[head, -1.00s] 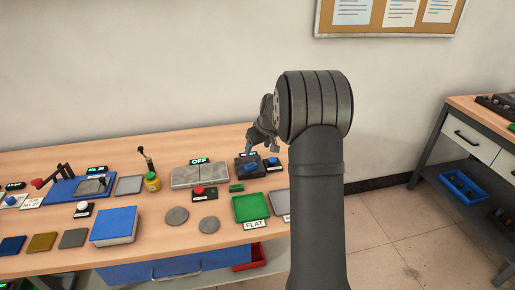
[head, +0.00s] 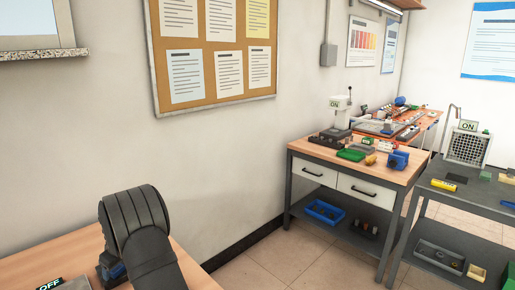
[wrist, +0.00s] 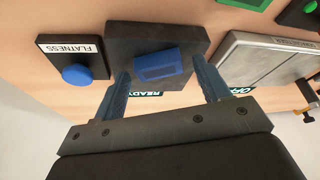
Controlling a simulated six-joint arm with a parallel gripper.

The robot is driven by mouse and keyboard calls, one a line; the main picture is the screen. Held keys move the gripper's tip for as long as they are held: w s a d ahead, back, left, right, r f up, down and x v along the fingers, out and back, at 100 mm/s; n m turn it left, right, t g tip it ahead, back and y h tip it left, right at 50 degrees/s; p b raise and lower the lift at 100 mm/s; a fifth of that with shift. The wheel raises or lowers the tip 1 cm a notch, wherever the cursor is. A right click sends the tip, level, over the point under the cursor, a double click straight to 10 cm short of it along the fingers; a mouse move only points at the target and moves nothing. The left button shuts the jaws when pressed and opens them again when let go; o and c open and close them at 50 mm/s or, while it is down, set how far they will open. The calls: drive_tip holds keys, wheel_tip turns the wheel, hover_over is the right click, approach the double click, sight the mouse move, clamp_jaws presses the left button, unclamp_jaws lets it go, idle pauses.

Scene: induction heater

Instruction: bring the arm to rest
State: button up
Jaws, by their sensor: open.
drive_tip(key=shift+r, duration=1.65)
